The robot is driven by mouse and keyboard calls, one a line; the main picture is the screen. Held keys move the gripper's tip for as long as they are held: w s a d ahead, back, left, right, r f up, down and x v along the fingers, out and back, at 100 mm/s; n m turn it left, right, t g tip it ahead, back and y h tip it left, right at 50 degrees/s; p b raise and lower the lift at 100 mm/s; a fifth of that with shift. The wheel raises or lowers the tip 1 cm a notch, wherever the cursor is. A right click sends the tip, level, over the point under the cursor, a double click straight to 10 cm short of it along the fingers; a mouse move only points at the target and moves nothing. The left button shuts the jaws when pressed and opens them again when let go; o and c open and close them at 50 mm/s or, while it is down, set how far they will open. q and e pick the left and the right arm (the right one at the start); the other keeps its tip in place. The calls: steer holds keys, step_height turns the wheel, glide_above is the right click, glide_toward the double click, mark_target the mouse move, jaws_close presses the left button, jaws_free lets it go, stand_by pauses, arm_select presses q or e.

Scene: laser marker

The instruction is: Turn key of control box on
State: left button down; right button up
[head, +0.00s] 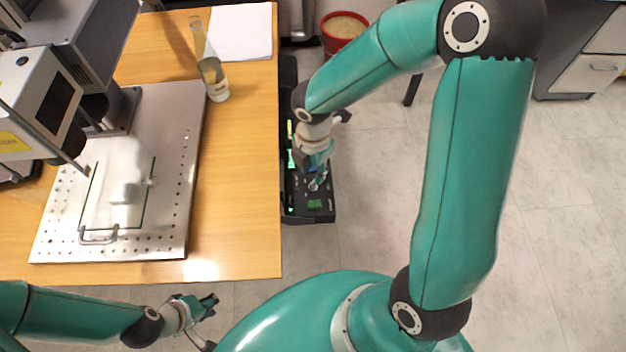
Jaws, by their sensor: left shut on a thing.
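The black control box (316,214) stands low beside the table's right edge, with a small green display on its top. My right gripper (317,181) reaches down over the top panel of the box, close to its controls. The gripper and arm cover part of the panel. I cannot make out the key, nor whether the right fingers touch anything. My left gripper (210,318) is low at the lower left, in front of the table and away from the box. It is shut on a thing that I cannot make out.
The wooden table (240,225) carries a perforated metal plate (175,185), a grey laser machine (75,45), a clear cylinder (214,82) and white paper (240,32). A red pot (343,42) stands on the floor behind.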

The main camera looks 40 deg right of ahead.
mark_target(313, 182)
step_height(313, 182, down, 5)
steer(key=shift+f+b, duration=0.1)
steer(key=shift+b, duration=0.4)
jaws_close()
